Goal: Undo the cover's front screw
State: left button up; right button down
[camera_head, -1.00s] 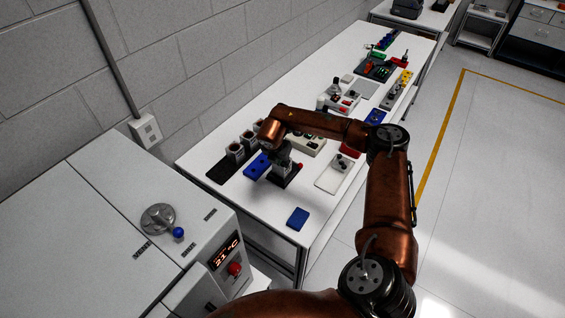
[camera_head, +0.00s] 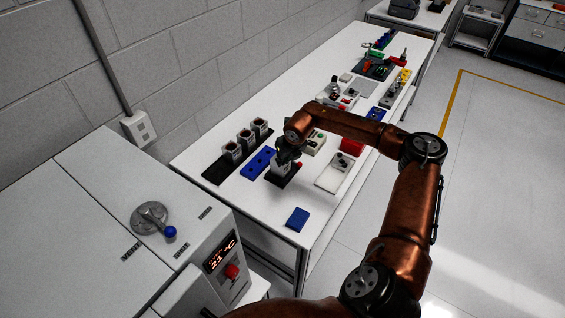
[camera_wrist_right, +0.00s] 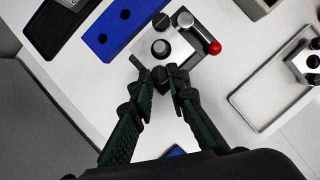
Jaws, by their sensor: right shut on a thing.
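The servo unit (camera_wrist_right: 200,40) is a silver block with a cover, round dark knob-like parts on top and a red-tipped lever (camera_wrist_right: 214,47) on its right side. It stands on a dark base (camera_head: 284,180) on the bench. My right gripper (camera_wrist_right: 170,73) is at the unit's near edge, its fingertips closed together on a small dark piece, apparently the cover's front screw, mostly hidden by the fingers. In the head view the right gripper (camera_head: 287,156) is over the unit and hides its top. My left gripper is not in view.
A white tray (camera_head: 331,181) stands to the right. A small blue block (camera_head: 297,219) lies nearer; the bench around it is clear.

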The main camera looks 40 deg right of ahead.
jog(key=shift+d+f+n+y+b, duration=0.15)
jog(key=shift+n+y+b, duration=0.25)
jog(key=shift+n, duration=0.85)
jog(key=shift+d+r+n+y+b, duration=0.15)
jog(key=shift+n+y, duration=0.4)
jog(key=shift+n, duration=0.65)
jog(key=shift+d+f+n+y+b, duration=0.1)
jog(key=shift+n+y+b, duration=0.3)
jog(key=shift+n, duration=0.85)
jog(key=c, duration=1.8)
grip_release()
jog(key=shift+c, duration=0.2)
jog(key=v, duration=1.2)
jog(key=shift+w, duration=0.25)
